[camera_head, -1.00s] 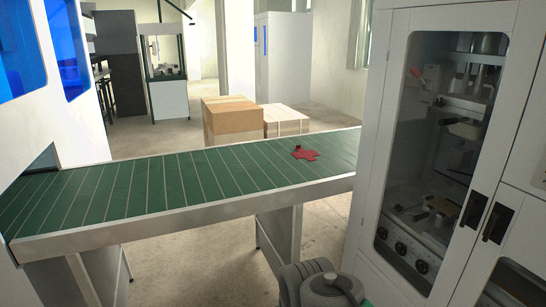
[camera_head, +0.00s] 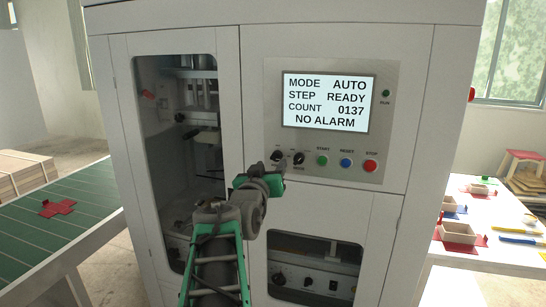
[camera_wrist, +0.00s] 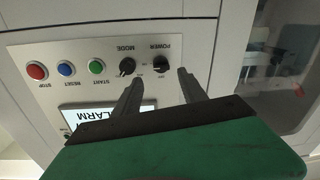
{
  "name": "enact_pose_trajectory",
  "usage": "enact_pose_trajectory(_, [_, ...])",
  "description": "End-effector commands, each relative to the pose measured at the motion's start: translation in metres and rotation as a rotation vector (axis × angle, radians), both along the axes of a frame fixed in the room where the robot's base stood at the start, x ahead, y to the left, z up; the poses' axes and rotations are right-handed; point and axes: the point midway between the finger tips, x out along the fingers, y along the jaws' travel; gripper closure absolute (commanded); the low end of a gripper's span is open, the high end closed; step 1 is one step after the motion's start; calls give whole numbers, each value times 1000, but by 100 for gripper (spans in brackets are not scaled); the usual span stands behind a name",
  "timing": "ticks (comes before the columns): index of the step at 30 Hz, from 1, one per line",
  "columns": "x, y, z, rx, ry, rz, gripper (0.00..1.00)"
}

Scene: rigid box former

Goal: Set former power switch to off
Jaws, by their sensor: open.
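The power switch (camera_wrist: 162,63) is a black rotary knob on the former's control panel (camera_wrist: 80,45), under the word POWER, which appears upside down in the wrist view. In the head view the power switch (camera_head: 277,156) is at the panel's lower left, just above my gripper. Its exact pointer setting is too small to read. My gripper (camera_wrist: 160,77) is open and empty, its fingers pointing at the panel with the power knob between and beyond the tips. I cannot tell if they touch it. It also shows in the head view (camera_head: 276,170). The screen (camera_head: 325,102) reads AUTO, READY, 0137, NO ALARM.
The mode knob (camera_wrist: 127,66) is close beside one fingertip. Green start (camera_head: 322,160), blue reset (camera_head: 346,163) and red stop (camera_head: 371,166) buttons follow to the right. A green conveyor (camera_head: 75,222) stands left, a white table (camera_head: 490,258) with trays right.

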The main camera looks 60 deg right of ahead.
Motion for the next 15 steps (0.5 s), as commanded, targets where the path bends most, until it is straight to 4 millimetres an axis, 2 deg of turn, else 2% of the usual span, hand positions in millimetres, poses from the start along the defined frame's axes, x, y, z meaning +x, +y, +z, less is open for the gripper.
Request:
enact_pose_trajectory(3, [5,-24,2,6,2,-1,50])
enact_pose_trajectory(7, [11,-46,2,5,1,1,50])
enact_pose_trajectory(11, [14,-57,0,4,1,2,50])
enact_pose_trajectory(15, [14,-59,-1,4,0,3,50])
